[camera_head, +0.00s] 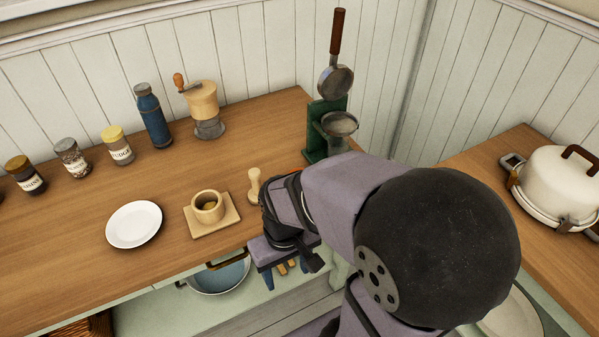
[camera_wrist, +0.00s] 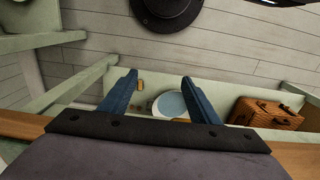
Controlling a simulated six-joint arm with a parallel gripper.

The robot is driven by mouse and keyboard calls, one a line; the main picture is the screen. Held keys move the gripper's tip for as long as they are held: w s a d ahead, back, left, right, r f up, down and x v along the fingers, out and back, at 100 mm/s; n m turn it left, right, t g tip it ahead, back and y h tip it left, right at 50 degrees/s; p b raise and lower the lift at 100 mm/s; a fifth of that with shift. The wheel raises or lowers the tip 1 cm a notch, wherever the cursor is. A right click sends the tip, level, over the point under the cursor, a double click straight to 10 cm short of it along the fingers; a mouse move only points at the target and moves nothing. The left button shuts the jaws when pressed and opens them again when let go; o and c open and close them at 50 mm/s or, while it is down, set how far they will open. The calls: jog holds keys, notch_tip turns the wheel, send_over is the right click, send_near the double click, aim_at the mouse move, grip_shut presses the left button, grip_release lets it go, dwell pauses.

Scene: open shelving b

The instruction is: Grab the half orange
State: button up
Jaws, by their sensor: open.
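I cannot clearly make out the half orange in either view. A small orange-red patch (camera_head: 289,173) shows at the upper edge of my arm in the head view, too hidden to name. My gripper (camera_head: 286,268) hangs in front of the counter's front edge, pointing down over the lower shelf. In the wrist view my gripper (camera_wrist: 159,78) has its blue fingers spread apart with nothing held between them. Small tan pieces show between the fingers in the head view, on or above the lower shelf.
On the wooden counter (camera_head: 70,225) are a white plate (camera_head: 134,224), a cup (camera_head: 208,205) on a square board, a wooden tamper (camera_head: 254,186), a grinder (camera_head: 206,108), a bottle, jars and a green press (camera_head: 328,130). Below are a basin (camera_head: 219,277) and a wicker case (camera_wrist: 265,113).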

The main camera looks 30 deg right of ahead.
notch_tip(320, 180, up, 22)
jog(key=s+n+g+h+p, duration=0.1)
jog(key=s+n+p, duration=0.1)
jog(key=p, duration=2)
jog(key=w+d+f+n+h+b, duration=0.2)
jog(key=d+f+n+h+b, duration=0.6)
jog(key=f+n+b, duration=0.4)
jog(key=w+a+f+n+t+h+b, duration=0.1)
jog(key=w+n+t+b, duration=0.2)
jog(key=w+b, duration=0.1)
jog(key=w+a+f+n+t+h+b, duration=0.1)
jog(key=w+a+f+n+t+b, duration=0.1)
jog(key=w+n+t+b, duration=0.1)
jog(key=w+a+f+n+t+h+b, duration=0.1)
jog(key=w+f+n+t+h+b, duration=0.1)
jog(key=w+n+t+b, duration=0.1)
jog(key=shift+w+a+f+n+b, duration=0.15)
jog(key=shift+w+a+n+b, duration=0.1)
jog(key=shift+w+b, duration=0.5)
jog(key=shift+w+a+f+n+b, duration=0.1)
jog(key=shift+w+n+b, duration=0.15)
jog(key=shift+w+b, duration=0.45)
jog(key=shift+w+a+n+t, duration=0.4)
jog(key=shift+w+a, duration=0.05)
jog(key=shift+w, duration=0.05)
jog(key=shift+x, duration=3.45)
jog(key=shift+d, duration=0.1)
